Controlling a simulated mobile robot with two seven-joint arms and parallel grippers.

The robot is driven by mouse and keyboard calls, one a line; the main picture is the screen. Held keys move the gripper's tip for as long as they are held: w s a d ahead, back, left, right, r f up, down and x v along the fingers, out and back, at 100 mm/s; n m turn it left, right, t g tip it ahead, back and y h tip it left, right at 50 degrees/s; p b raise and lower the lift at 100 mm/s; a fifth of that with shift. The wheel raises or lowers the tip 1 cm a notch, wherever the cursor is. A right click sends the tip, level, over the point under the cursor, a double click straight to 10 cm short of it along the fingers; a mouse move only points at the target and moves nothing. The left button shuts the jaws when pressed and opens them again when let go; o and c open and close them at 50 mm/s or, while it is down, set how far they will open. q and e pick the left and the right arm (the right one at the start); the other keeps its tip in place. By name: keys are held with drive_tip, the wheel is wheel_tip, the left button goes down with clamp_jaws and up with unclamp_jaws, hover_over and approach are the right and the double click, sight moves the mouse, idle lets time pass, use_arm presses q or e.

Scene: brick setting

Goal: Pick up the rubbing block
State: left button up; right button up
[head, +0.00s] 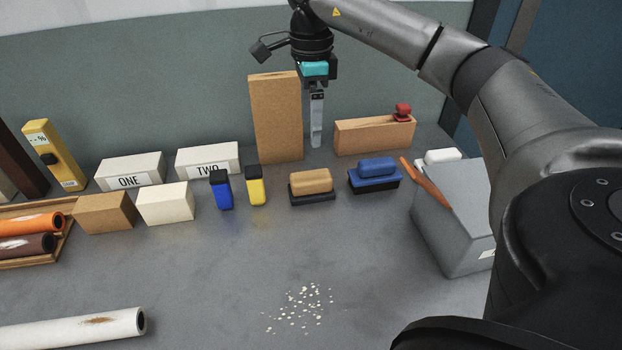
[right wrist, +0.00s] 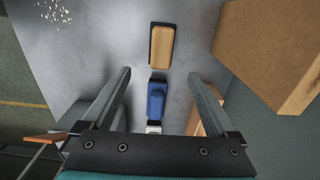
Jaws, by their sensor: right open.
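A tan block on a dark base (head: 311,182) and a blue block on a dark base (head: 375,172) stand side by side on the grey table; I cannot tell which is the rubbing block. My right gripper (head: 316,138) is open and empty, pointing down behind the tan block, beside the upright brown board. In the right wrist view, the right gripper's fingers (right wrist: 160,73) are spread wide. The tan block (right wrist: 161,46) lies beyond the fingertips, and the blue block (right wrist: 156,100) shows between the fingers. My left gripper is out of view.
A tall brown board (head: 275,120) stands left of the right gripper. A long tan box with a red knob (head: 365,138) is right of it. Blue (head: 221,192) and yellow (head: 255,188) pieces stand left of the tan block. A grey box (head: 455,225) is at right. The front middle has pale crumbs (head: 300,308).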

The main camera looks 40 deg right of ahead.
drive_tip(key=b, duration=0.3)
hover_over(311, 176)
wheel_tip(311, 176, down, 9)
drive_tip(key=shift+s+f, duration=0.1)
drive_tip(key=shift+f, duration=0.55)
wheel_tip(311, 176, down, 4)
drive_tip(key=shift+r+b, duration=0.25)
drive_tip(key=shift+b, duration=0.35)
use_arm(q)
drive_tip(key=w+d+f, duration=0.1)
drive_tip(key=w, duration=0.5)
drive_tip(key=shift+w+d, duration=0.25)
use_arm(e)
drive_tip(key=shift+f, duration=0.65)
drive_tip(key=shift+c, duration=0.2)
drive_tip(key=shift+r, duration=0.1)
clamp_jaws()
